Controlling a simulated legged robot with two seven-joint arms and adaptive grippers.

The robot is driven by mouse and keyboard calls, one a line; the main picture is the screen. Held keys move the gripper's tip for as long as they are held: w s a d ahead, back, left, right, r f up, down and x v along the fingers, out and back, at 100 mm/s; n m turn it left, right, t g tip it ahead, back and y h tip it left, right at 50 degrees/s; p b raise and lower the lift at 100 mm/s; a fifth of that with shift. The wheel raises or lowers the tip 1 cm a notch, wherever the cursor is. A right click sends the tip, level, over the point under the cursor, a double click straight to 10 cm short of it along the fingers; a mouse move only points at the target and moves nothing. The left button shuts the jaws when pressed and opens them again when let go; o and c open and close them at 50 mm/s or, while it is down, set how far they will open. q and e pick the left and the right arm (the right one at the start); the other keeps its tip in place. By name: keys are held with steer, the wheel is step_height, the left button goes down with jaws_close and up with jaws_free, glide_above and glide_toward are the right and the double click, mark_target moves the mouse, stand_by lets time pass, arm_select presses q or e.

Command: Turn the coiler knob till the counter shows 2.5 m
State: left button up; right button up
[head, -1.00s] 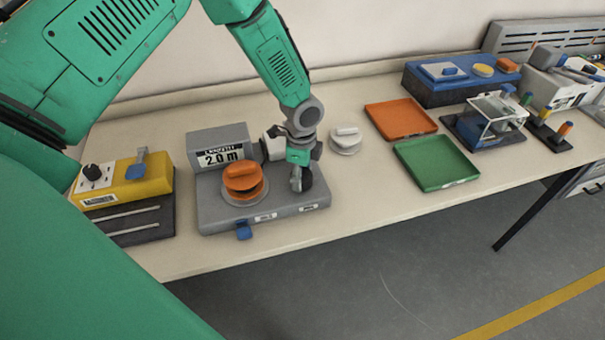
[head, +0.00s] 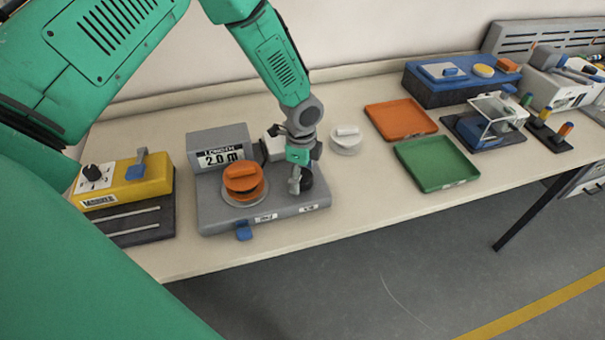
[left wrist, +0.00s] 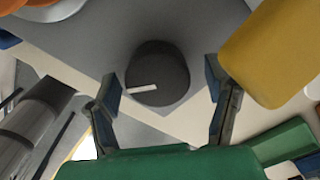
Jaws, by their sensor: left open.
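The grey coiler (head: 215,215) stands on the table with an orange spool (head: 243,180) on its left part. Its counter (head: 221,158) reads 2.0 m. The dark round knob (head: 307,181) is at the coiler's right part, partly hidden by my left gripper (head: 298,184). In the left wrist view the knob (left wrist: 158,72) shows from above with a white pointer line. My left gripper (left wrist: 163,95) is open, its two blue-grey fingers standing apart on either side of the knob, with gaps visible. My right gripper is not in view.
A yellow device (head: 130,187) stands left of the coiler. A white lidded disc (head: 345,140) lies to the right, then an orange tray (head: 400,119) and a green tray (head: 436,162). A blue tab (head: 244,230) sticks out at the coiler's front.

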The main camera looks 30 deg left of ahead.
mark_target(302, 174)
arm_select(q)
step_height(302, 174, up, 12)
stand_by(0.4)
steer(key=shift+w+f, duration=0.1)
steer(key=shift+f, duration=0.1)
